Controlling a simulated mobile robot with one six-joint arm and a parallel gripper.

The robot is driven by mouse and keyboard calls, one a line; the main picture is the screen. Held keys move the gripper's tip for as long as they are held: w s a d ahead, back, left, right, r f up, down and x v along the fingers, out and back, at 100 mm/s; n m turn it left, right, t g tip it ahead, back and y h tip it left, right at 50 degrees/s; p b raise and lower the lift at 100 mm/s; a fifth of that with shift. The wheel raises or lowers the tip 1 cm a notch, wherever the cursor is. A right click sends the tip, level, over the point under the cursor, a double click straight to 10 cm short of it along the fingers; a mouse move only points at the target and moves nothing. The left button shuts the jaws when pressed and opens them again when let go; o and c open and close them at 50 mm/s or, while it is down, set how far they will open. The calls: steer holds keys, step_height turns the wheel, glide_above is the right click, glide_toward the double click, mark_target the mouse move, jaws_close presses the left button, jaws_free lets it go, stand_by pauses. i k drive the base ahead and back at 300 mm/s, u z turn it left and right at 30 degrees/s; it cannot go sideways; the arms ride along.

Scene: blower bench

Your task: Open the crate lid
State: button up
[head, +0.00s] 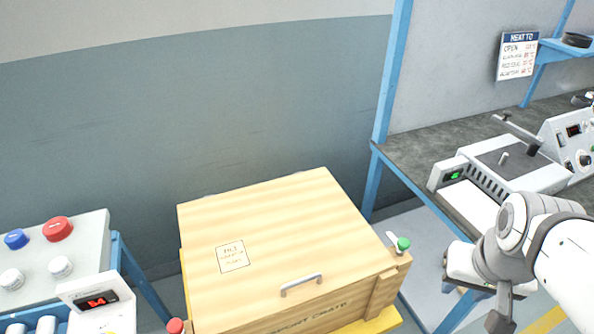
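The wooden crate (345,308) stands low in the middle of the head view. Its flat lid (285,220) lies closed on top. A small grey handle (300,286) sits near the lid's front edge, and a paper label (233,257) is left of it. A green-tipped part (403,243) shows at the crate's right side and a red-tipped part (175,325) at its front left. My gripper (497,318) hangs at the lower right, clear of the crate and well right of the handle. Its fingers are partly cut off by the frame, so their opening is unclear.
A workbench (420,155) with a blue frame and a grey machine (520,165) stands at the right. A console (60,255) with red, blue and white knobs is at the left. A wall is behind the crate. The space above the lid is free.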

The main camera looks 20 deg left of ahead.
mark_target(257, 252)
steer(key=u, duration=1.5)
steer(key=k, duration=0.55)
steer(key=z, duration=0.1)
steer(key=i, duration=0.5)
